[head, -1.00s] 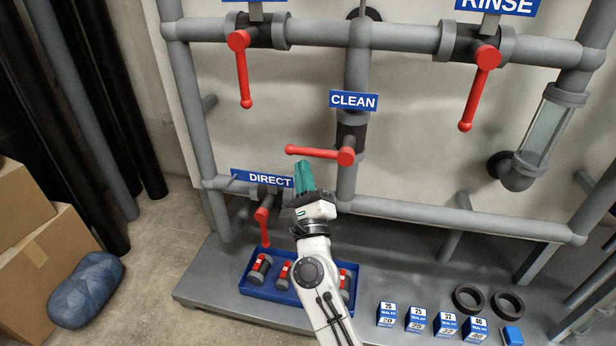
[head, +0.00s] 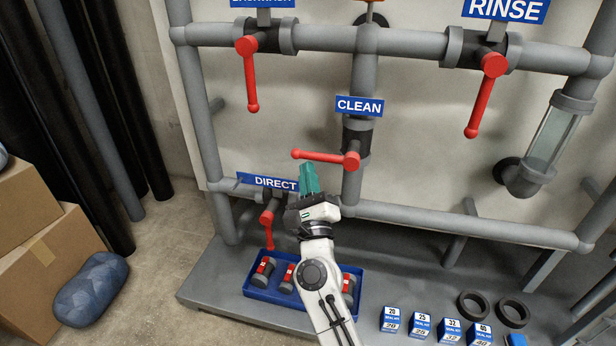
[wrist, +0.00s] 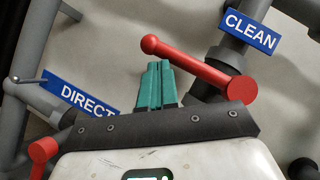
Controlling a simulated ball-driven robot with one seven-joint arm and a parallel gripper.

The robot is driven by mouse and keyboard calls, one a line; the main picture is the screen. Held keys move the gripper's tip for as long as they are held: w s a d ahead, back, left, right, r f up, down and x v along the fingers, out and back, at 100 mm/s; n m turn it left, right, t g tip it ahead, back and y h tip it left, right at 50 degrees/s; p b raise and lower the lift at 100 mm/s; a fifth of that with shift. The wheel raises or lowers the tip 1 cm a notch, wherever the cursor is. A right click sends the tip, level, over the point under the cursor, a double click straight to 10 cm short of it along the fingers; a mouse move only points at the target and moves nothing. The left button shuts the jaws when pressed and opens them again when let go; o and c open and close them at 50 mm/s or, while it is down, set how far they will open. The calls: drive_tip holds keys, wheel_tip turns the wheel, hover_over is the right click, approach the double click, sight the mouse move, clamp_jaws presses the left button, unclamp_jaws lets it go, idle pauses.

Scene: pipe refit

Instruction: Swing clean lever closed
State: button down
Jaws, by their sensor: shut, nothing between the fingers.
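The red clean lever (head: 322,156) sits on the vertical pipe below the blue CLEAN sign (head: 359,106). It points left from its hub, nearly level, across the pipe. My gripper (head: 309,170) has teal fingers held together and empty, just below the lever's left half. In the wrist view the fingertips (wrist: 158,66) lie just under the clean lever (wrist: 190,66), near its ball end. I cannot tell whether they touch it. The gripper does not hide the lever's ball or hub.
The red DIRECT lever (head: 269,229) hangs down to the left of my arm. Two more red levers hang above, one under the RINSE sign (head: 506,9). A blue tray (head: 277,297) with valve parts, small boxes (head: 450,328) and black rings (head: 475,304) lie on the bench.

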drive_tip(key=s+a+f+b, duration=0.2)
drive_tip(key=s+f, duration=0.6)
drive_tip(key=f, duration=0.1)
drive_tip(key=shift+s+a+f+b, duration=0.25)
drive_tip(key=shift+s+a+b, duration=0.05)
drive_tip(key=shift+s+a, duration=0.1)
